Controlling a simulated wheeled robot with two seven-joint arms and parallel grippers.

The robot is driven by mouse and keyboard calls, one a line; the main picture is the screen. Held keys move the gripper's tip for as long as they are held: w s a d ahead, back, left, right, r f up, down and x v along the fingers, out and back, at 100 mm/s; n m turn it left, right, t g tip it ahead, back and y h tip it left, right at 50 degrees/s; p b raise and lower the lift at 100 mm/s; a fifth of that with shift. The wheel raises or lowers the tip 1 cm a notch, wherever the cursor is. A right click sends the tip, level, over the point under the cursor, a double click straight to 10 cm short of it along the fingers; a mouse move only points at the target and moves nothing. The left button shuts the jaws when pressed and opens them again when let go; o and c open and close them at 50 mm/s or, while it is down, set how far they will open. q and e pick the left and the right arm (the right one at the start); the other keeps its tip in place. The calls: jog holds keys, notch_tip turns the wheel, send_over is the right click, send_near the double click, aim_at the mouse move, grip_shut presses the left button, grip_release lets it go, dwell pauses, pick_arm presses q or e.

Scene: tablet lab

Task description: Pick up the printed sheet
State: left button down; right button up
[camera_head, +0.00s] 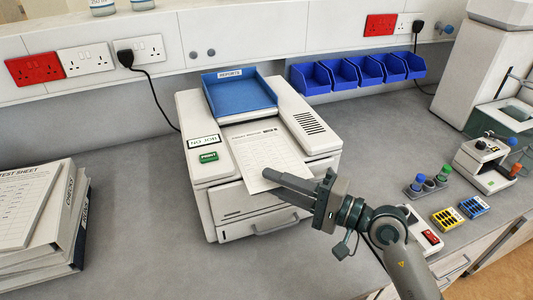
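The printed sheet (262,149), white with a heading and rows of small print, lies on top of the white printer (218,197), below the blue tray. My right gripper (271,182) reaches in from the lower right. Its two dark fingers look apart, with the tips over the near right part of the sheet. I cannot tell whether they touch the paper. The fingers hide that corner of the sheet. My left gripper is not in view.
A blue "REPORTS" tray (240,95) sits at the printer's back. A stack of binders (65,225) with a test sheet on top stands at the left. Blue bins (360,72) line the back wall. Small lab items (445,217) are at the right.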

grip_shut()
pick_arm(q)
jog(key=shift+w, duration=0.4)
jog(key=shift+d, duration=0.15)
pick_arm(e)
jog(key=shift+r, duration=0.1)
